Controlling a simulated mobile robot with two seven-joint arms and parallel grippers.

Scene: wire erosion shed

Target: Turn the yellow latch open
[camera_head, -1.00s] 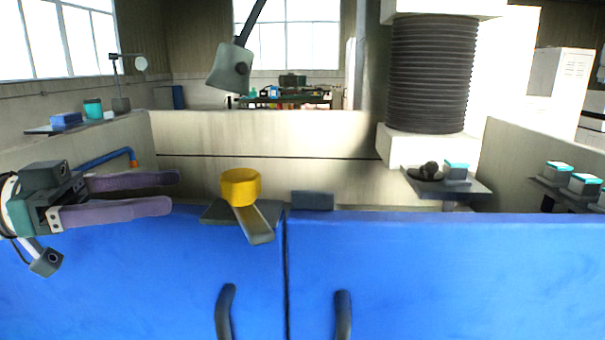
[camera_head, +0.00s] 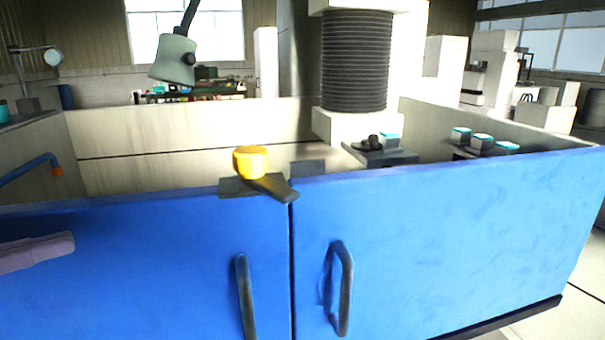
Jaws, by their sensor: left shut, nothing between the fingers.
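The yellow latch knob (camera_head: 251,161) sits on a dark plate at the top edge of the left blue door (camera_head: 150,250). Its grey lever (camera_head: 277,187) points to the lower right, and its tip reaches the seam between the two doors. A grey block (camera_head: 308,168) stands just right of the knob. My left gripper (camera_head: 72,243) is partly in view at the left edge, well left of the latch and apart from it. Its mauve fingers look closed together and empty; the rest is cut off. My right gripper is out of view.
The right blue door (camera_head: 450,230) and two dark door handles (camera_head: 245,297) are in front. Behind are pale tank walls (camera_head: 190,115), a ribbed black column (camera_head: 356,62), a lamp (camera_head: 173,60) and small teal-topped blocks (camera_head: 482,142). Space above the doors' top edge looks clear.

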